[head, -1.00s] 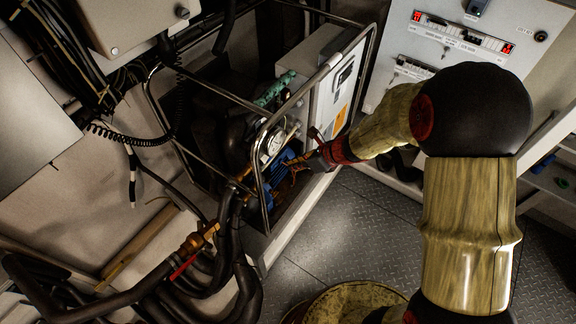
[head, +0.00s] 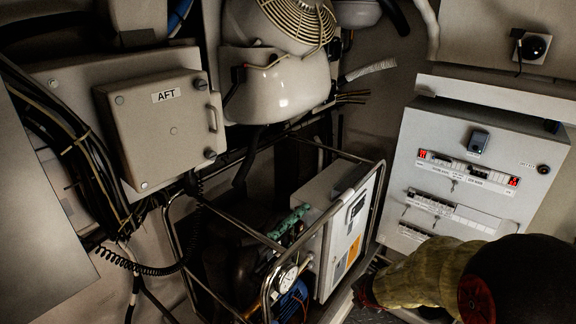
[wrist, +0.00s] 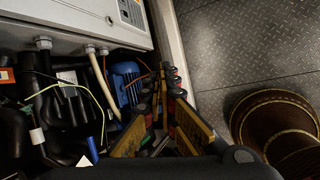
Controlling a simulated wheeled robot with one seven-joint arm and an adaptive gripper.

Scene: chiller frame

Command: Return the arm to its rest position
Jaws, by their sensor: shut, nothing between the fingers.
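My arm, in yellow-brown covers with a black joint, shows at the lower right of the head view. My gripper (head: 364,292) is dark with red there, just right of the tubular metal chiller frame (head: 226,232), and partly lost in shadow. In the wrist view my gripper (wrist: 171,78) points away with its yellow-and-dark fingers together at the tips and nothing held. A blue motor (wrist: 126,84) lies left of the fingers there. The pressure gauge (head: 288,278) and the blue motor (head: 291,302) sit inside the frame in the head view.
A white control box (head: 345,238) stands in the frame. A panel with red displays (head: 468,172) is at right. The AFT box (head: 165,130) and a coiled cable (head: 150,268) are at left.

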